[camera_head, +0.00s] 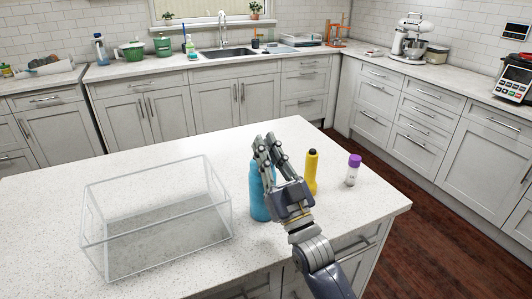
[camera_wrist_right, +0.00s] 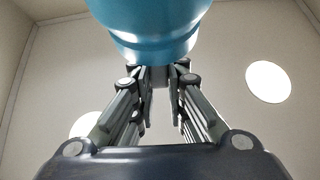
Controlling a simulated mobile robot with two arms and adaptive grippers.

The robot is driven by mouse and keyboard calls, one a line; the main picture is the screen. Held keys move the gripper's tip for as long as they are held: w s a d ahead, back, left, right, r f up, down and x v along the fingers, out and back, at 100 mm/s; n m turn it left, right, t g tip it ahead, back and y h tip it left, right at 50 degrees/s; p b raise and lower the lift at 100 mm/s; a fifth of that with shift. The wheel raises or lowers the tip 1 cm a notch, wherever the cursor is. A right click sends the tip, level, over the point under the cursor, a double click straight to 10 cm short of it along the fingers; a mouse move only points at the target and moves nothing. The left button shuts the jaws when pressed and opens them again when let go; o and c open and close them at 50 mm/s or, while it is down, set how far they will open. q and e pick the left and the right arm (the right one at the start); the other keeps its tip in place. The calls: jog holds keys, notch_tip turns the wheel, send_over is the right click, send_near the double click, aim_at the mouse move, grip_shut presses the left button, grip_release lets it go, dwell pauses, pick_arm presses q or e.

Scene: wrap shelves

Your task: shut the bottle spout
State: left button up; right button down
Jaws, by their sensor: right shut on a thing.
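The blue bottle (camera_head: 259,196) stands on the white speckled island counter, behind my right gripper. My right gripper (camera_head: 268,148) is up against the top of the bottle. Its fingers reach the upper end and hide much of its right side and top. In the right wrist view the bottle (camera_wrist_right: 150,25) fills the top middle, and the fingers (camera_wrist_right: 157,78) come together at its lower edge. The gripper is shut on the bottle at its upper part. The spout is not clearly visible, so its position cannot be told. My left gripper is not in view.
A clear open box (camera_head: 110,262) stands left of the bottle. A yellow bottle (camera_head: 311,172) and a purple-capped bottle (camera_head: 352,172) stand close to the right. The counter (camera_head: 150,165) is bare behind the box. A sink and kitchen counters are at the back.

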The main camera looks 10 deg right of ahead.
jog(key=c, duration=1.6)
grip_release()
jog(key=shift+o, duration=0.2)
jog(key=v, duration=1.2)
